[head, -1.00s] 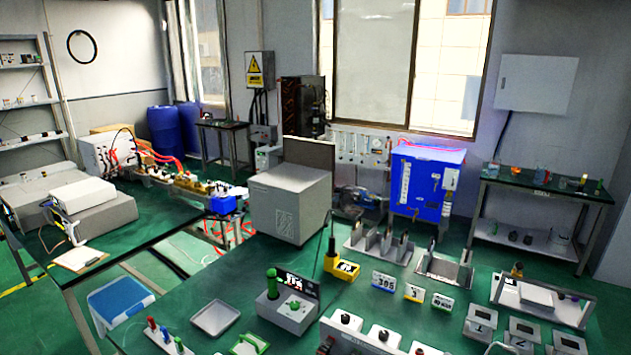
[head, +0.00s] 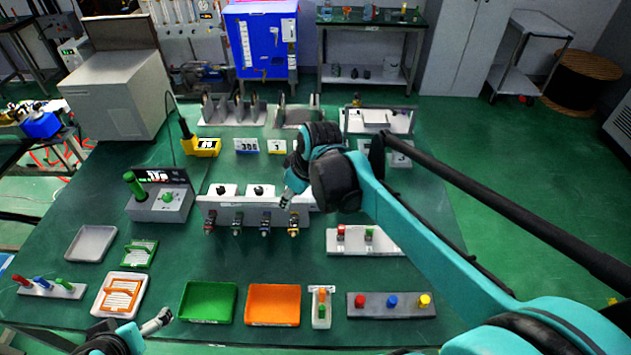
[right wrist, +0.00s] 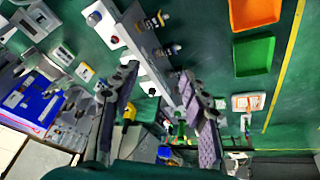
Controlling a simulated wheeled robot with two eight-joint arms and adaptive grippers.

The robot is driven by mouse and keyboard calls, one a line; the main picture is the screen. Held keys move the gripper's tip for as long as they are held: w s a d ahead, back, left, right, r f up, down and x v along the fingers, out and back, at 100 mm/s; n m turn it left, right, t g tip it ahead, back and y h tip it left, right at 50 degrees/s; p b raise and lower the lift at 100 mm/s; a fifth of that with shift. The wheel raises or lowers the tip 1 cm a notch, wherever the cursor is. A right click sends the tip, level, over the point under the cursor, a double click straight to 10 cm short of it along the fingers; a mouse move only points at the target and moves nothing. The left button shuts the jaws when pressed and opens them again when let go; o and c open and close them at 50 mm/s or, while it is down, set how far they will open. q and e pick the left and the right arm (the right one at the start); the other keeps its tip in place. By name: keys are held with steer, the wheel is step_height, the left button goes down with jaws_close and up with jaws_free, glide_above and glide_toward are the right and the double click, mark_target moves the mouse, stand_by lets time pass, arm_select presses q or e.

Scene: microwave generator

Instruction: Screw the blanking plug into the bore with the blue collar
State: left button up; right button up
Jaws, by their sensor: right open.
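A white block (head: 250,211) stands mid-table with several valve-like fittings on its front. One fitting has a blue part (head: 265,223), and I cannot tell for sure that it is the blue collar. My right gripper (head: 291,192) is over the block's right end, open and empty. In the right wrist view its spread fingers (right wrist: 155,85) are beside the white block (right wrist: 133,35). My left gripper (head: 157,322) is at the lower left of the head view, beside the green tray; its jaws are too small to read. I cannot tell which small part is the blanking plug.
A green tray (head: 208,318) and an orange tray (head: 273,321) lie at the front. Nearby are a small white holder (head: 321,312), a grey strip (head: 365,311) with red, blue and yellow knobs, and a white rack (head: 348,247). A control box (head: 160,208) stands left of the block.

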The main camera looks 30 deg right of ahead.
steer(key=w+d+f+n+g+y, duration=0.15)
steer(key=w+d+f+n, duration=0.25)
steer(key=w+d, duration=0.65)
steer(key=w+d+f+n+g+y+p, duration=0.15)
steer(key=w+d+f+n, duration=0.3)
steer(key=d+f, duration=0.5)
steer(key=b+x, duration=0.1)
steer(key=x, duration=0.3)
steer(key=a+b+x, duration=0.1)
steer(key=x, duration=0.3)
steer(key=shift+w+r, duration=0.1)
steer(key=shift+r, duration=0.05)
jaws_close()
